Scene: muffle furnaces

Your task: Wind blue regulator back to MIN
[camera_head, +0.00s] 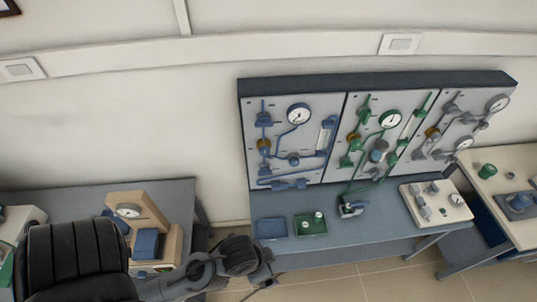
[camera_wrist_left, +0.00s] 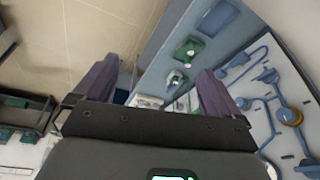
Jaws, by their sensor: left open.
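The blue-piped panel (camera_head: 290,172) hangs on the wall, with a round gauge (camera_head: 298,114), a brass-coloured part (camera_head: 264,144) and a blue regulator-like body (camera_head: 293,159) among its pipes. I cannot read a MIN mark or the knob's setting. In the left wrist view the same panel (camera_wrist_left: 245,75) shows at the right, with the brass-coloured part (camera_wrist_left: 290,115). My left gripper (camera_head: 264,272) is low and left of the panel, in front of the bench, apart from the regulator. Its fingers are spread and empty in the left wrist view (camera_wrist_left: 160,88). My right gripper is out of view.
Green-piped (camera_head: 362,178) and grey-piped (camera_head: 463,125) panels stand to the right. The bench (camera_head: 300,252) below carries a blue tray (camera_head: 271,229), a green tray (camera_head: 311,224) and a white block with fittings (camera_head: 436,203). A wooden gauge stand (camera_head: 150,212) is on the left table.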

